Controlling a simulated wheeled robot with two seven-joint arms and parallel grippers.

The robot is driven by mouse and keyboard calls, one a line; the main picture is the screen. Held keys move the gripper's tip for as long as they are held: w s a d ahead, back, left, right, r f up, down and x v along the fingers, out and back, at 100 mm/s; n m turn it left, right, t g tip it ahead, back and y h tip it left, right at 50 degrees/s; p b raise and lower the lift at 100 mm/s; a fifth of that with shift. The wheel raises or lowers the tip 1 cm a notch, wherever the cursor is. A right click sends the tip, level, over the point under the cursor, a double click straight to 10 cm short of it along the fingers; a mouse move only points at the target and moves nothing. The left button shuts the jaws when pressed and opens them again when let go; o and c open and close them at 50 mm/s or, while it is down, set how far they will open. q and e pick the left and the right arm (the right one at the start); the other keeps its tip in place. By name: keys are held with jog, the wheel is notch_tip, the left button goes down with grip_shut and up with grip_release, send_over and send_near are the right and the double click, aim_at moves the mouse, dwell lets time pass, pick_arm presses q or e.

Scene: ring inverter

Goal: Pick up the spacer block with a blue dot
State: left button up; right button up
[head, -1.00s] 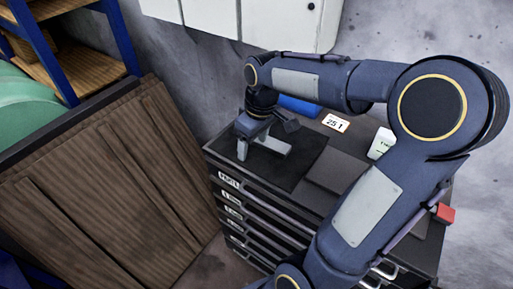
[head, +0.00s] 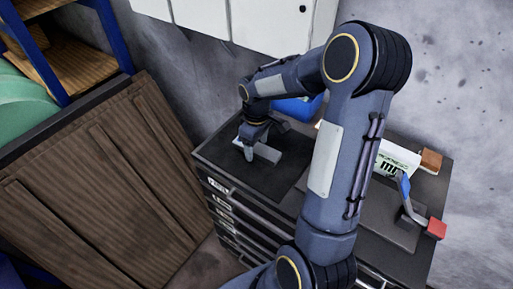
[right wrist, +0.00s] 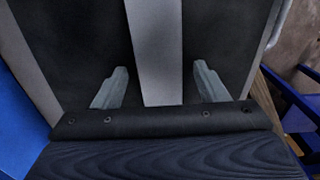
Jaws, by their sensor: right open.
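A plain grey bar (head: 267,153) lies on the dark mat on the cabinet top in the head view. My right gripper (head: 252,150) points down over its left end. In the right wrist view the grey bar (right wrist: 155,50) runs between the two spread fingers of my right gripper (right wrist: 158,85), with a gap on each side, so the gripper is open and not closed on it. No blue dot shows on the visible faces, so I cannot tell if this is the marked spacer block. My left gripper is not in view.
A blue bin (head: 298,108) stands behind my right arm. Wooden panels (head: 110,190) lean at the left. My arm hides the cabinet's middle.

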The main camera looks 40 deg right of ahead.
jog(key=c, duration=1.3)
jog(key=shift+r, duration=0.1)
jog(key=shift+c, duration=0.2)
